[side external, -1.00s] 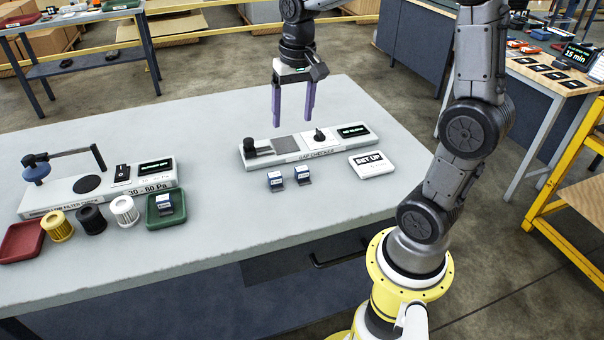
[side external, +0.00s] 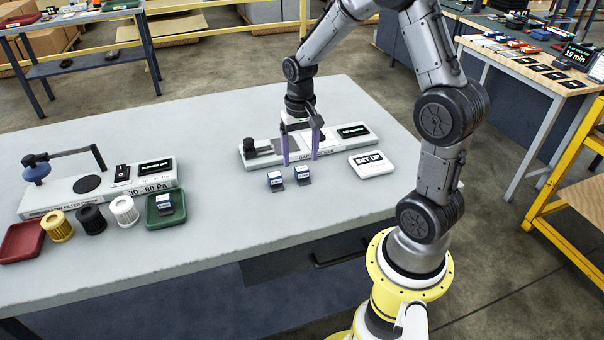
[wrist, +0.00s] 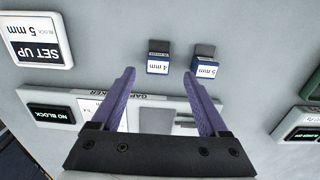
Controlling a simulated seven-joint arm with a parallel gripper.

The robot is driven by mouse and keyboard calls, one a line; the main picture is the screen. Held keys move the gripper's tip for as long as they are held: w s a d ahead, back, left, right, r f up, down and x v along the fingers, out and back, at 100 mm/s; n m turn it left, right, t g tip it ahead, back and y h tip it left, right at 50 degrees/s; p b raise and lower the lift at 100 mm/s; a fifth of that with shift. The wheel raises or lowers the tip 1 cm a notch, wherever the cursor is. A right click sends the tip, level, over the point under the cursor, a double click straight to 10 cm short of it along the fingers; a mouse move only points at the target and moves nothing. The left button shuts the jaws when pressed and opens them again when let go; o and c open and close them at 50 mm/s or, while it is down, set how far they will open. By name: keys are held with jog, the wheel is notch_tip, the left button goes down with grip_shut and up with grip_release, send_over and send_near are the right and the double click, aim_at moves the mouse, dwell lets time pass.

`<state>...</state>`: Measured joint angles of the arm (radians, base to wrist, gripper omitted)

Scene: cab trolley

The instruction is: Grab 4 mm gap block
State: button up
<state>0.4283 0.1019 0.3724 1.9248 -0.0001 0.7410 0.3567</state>
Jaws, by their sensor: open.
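The 4 mm gap block (wrist: 158,62) is a small blue-and-white block with a grey tab, standing on the table. In the side view it is the right one (side external: 302,175) of two similar blocks. The 5 mm block (wrist: 205,66) stands beside it, on the left in the side view (side external: 275,181). My gripper (side external: 300,160) has two purple fingers, open and empty, pointing down just behind the 4 mm block and in front of the gap checker. In the wrist view the 4 mm block lies just beyond the space between the fingertips (wrist: 159,74).
The gap checker (side external: 354,146) stands behind the blocks, its display reading NO BLOCK. A SET UP sign (wrist: 40,40) reading 5 mm lies to the blocks' right in the side view. Another block sits in a green tray (side external: 179,215). Bare table lies in front.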

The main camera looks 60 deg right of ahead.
aim_at(302, 169)
jog(key=f, duration=0.4)
jog(key=shift+s+f, duration=0.2)
jog(key=shift+f, duration=0.05)
grip_shut()
